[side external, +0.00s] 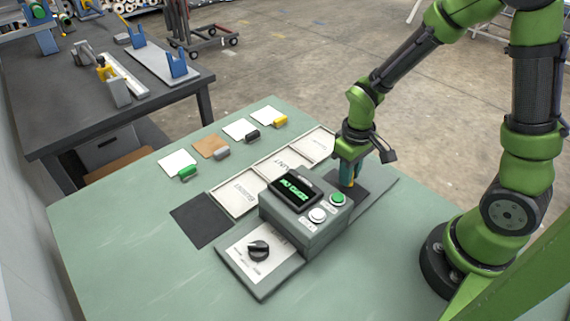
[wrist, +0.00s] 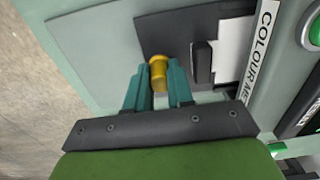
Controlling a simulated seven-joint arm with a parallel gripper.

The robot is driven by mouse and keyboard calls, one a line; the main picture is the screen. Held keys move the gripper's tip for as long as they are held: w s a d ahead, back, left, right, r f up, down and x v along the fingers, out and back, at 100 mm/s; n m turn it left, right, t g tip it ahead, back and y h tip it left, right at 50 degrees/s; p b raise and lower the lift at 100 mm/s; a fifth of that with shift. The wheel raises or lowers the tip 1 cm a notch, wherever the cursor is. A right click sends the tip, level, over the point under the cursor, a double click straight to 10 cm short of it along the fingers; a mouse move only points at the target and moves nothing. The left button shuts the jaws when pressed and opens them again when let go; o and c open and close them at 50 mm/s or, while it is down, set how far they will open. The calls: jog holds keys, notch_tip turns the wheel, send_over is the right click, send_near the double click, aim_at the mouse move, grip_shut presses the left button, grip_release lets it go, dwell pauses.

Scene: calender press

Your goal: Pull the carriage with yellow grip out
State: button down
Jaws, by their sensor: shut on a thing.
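The yellow grip (wrist: 158,73) is a short knob in the wrist view. It stands between the teal fingers of my gripper (wrist: 159,82), which are shut on it. The grip sits over a dark grey plate (wrist: 185,32) that reaches out from the press (side external: 310,215). A black block (wrist: 202,62) and a white card (wrist: 232,45) lie beside it, towards the press housing. In the side view my gripper (side external: 347,178) points down at the right, far side of the press. The grip is mostly hidden there by the fingers.
Several coloured-handled cards (side external: 180,164) lie at the back. The near table (side external: 130,250) is clear at the left.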

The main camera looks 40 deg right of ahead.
jog(key=d, duration=0.9)
jog(key=shift+d, duration=0.4)
jog(key=c, duration=1)
grip_release()
notch_tip(320, 180, up, 17)
